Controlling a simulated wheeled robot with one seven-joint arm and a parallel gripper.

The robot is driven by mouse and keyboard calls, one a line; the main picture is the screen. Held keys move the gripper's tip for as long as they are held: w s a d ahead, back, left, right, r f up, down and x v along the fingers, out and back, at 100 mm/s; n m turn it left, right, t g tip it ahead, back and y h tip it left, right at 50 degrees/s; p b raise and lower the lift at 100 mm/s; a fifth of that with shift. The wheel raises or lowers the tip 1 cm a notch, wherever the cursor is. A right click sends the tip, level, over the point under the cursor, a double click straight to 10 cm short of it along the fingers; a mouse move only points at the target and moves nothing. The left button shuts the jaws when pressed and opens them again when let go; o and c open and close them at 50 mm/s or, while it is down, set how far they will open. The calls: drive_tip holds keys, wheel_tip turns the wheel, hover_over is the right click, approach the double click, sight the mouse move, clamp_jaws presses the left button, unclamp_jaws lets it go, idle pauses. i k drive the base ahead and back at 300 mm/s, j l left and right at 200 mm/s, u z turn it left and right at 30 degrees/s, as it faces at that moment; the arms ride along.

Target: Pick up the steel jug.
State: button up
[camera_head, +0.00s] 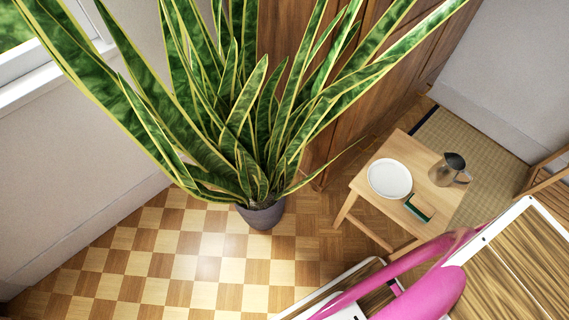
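The steel jug (449,169) stands upright on a small light-wood table (368,183) at the right of the head view. It is a grey metal jug with a dark opening, and its handle points right. Nothing touches it from above. My gripper cannot be made out in this view, so its place relative to the jug does not show.
A tall snake plant in a dark pot (261,214) stands left of the table. Checkered floor (180,255) is clear at lower left.

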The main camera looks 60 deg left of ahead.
sight(445, 172)
drive_tip(key=k+u, duration=0.5)
drive_tip(key=u, duration=1.95)
drive_tip(key=z, duration=2.05)
drive_tip(key=j+z, duration=0.15)
drive_tip(key=z, duration=0.25)
drive_tip(key=i+j+z, duration=0.1)
drive_tip(key=z, duration=0.3)
drive_tip(key=j+z, duration=0.3)
drive_tip(key=z, duration=0.15)
drive_tip(key=j+z, duration=0.15)
drive_tip(key=z, duration=0.25)
drive_tip(key=k+j, duration=0.1)
drive_tip(key=j, duration=0.2)
drive_tip(key=k+j, duration=0.1)
drive_tip(key=j, duration=0.15)
